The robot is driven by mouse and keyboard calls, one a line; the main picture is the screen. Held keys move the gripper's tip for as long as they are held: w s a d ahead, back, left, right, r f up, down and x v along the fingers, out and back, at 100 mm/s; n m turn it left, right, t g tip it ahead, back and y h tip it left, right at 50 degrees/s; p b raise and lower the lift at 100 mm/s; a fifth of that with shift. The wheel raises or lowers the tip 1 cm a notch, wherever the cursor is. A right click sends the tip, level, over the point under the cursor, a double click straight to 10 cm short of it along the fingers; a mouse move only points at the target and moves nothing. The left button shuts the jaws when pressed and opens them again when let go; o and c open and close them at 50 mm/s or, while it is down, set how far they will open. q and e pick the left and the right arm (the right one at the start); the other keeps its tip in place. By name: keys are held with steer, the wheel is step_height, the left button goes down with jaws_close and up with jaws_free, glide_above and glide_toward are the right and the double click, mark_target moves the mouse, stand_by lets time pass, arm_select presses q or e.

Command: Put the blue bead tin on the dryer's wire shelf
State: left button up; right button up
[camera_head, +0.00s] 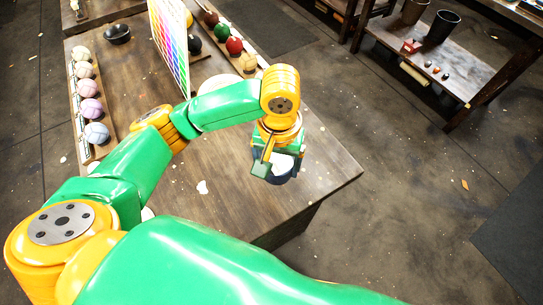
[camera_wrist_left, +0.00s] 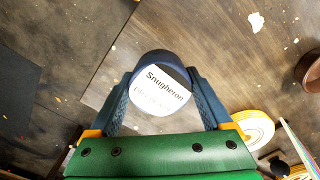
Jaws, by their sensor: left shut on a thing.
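The blue bead tin (camera_head: 283,178) has a dark blue rim and a white top. In the left wrist view the tin (camera_wrist_left: 158,58) shows its white face with black lettering. My left gripper (camera_head: 274,165) is shut on it, with one finger on each side of the tin in the wrist view (camera_wrist_left: 161,102). The tin is over the right part of the wooden table (camera_head: 325,178); whether it touches the top I cannot tell. I see no dryer or wire shelf in either view. My right gripper is not in view.
A rack of pale balls (camera_head: 91,108) runs along the table's left side. A colour chart (camera_head: 168,45) stands at the back, near a rack of darker balls (camera_head: 235,46). A black bowl (camera_head: 117,33) is at the back left. A wooden shelf unit (camera_head: 440,70) stands upper right; floor between is clear.

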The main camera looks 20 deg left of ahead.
arm_select(q)
steer(key=w+f, duration=0.2)
steer(key=w+a+f, duration=0.1)
steer(key=w+f, duration=0.1)
steer(key=w+a+f, duration=0.1)
steer(key=w+f, duration=0.1)
steer(key=shift+w+f, duration=0.1)
steer(key=shift+f, duration=0.05)
step_height(320, 180, down, 3)
steer(key=shift+w+r+b, duration=0.1)
steer(key=shift+w+b, duration=0.05)
steer(key=shift+b, duration=0.2)
steer(key=shift+f, duration=0.35)
steer(key=o, duration=1.3)
